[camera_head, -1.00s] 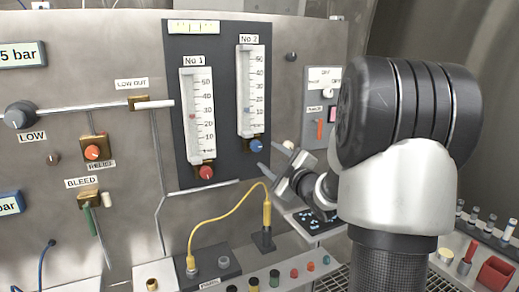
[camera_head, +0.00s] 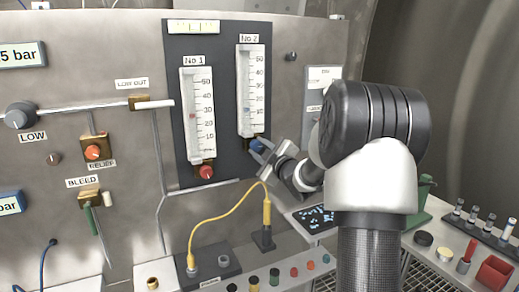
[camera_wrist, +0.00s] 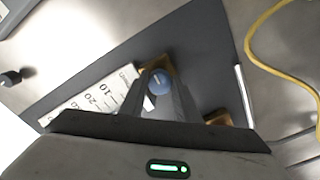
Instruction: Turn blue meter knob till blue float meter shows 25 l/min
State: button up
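The blue float meter, No 2 (camera_head: 251,90), is the right one of two upright white scales on a dark panel. Its small blue float (camera_head: 246,110) sits in the lower part of the scale; the exact reading is too small to tell. The blue knob (camera_head: 257,145) is at the meter's foot, partly covered by my gripper (camera_head: 263,151). In the wrist view the round blue knob (camera_wrist: 160,83) with a pale mark on its face shows between the tips of my gripper (camera_wrist: 161,92). The fingers stand apart at either side of it; contact cannot be told.
Meter No 1 (camera_head: 197,115) with its red knob (camera_head: 206,171) is close by on the left. A yellow cable (camera_head: 221,219) arches below the knobs. A white-labelled switch panel (camera_head: 322,78) stands right of the meters. A shelf with a red bin (camera_head: 495,271) is at lower right.

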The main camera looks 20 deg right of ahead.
jog(key=c, duration=0.3)
jog(key=shift+m, duration=0.4)
jog(key=shift+f+m, duration=0.1)
jog(key=shift+m, duration=2.6)
jog(key=o, duration=1)
jog(key=shift+o, duration=0.2)
jog(key=s, duration=1.7)
jog(key=shift+s+d, duration=0.2)
jog(key=shift+s, duration=0.05)
